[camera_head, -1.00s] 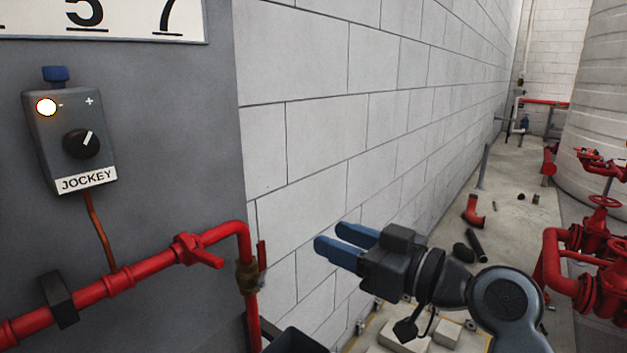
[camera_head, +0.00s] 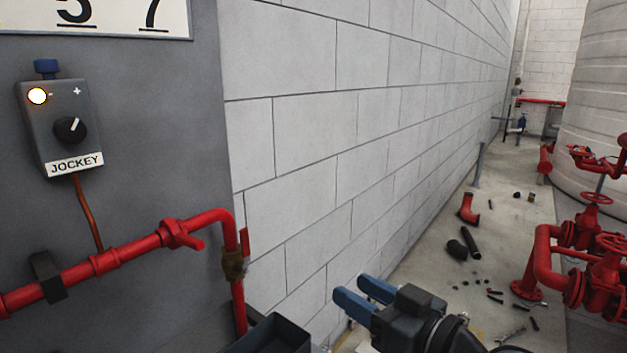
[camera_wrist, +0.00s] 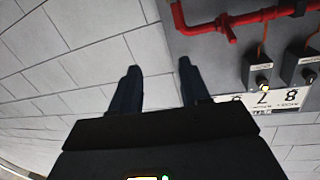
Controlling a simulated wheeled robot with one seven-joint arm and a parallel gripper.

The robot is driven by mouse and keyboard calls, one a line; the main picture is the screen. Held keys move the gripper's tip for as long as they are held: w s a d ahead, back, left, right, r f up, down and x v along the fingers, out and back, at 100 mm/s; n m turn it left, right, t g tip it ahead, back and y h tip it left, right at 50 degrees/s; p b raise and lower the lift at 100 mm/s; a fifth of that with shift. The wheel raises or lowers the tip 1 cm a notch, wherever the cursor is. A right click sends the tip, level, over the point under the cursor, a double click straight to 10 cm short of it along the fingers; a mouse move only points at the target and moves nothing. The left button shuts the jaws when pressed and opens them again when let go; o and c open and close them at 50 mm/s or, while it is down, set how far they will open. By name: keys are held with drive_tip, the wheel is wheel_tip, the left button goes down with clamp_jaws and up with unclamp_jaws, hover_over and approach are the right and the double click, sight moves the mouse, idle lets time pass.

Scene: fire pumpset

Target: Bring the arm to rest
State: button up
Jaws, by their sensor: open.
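My gripper (camera_head: 366,296) is low in the head view, right of the grey panel and in front of the block wall. Its two blue fingers are apart with nothing between them. In the wrist view my gripper (camera_wrist: 157,75) also shows two separate fingers, with the wall and the panel's edge beyond them. The rest of my arm runs out of the bottom of the head view. My gripper touches nothing that I can see.
The grey panel (camera_head: 130,120) carries the JOCKEY box (camera_head: 60,125) and a red pipe (camera_head: 125,252). A dark open bin (camera_head: 268,335) stands left of my gripper. Red valves (camera_head: 590,255) are at the right. Debris (camera_head: 468,243) lies on the floor near the block wall (camera_head: 330,110).

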drive_tip(key=s+d+f+m+t+h+b, duration=0.1)
drive_tip(key=s+d+f+m+h+b, duration=0.25)
drive_tip(key=s+f, duration=0.65)
drive_tip(key=s+d+f+m+t+h, duration=0.1)
drive_tip(key=s+d+f+m+h, duration=0.2)
drive_tip(key=s+d+f+h, duration=0.35)
drive_tip(key=s+d+b, duration=0.2)
drive_tip(key=s, duration=1)
drive_tip(key=s+d+h+b, duration=0.1)
drive_tip(key=s+d+b, duration=0.1)
drive_tip(key=s, duration=1.1)
drive_tip(key=shift+s+d+h, duration=0.2)
drive_tip(key=shift+h, duration=0.1)
drive_tip(key=shift+m, duration=0.25)
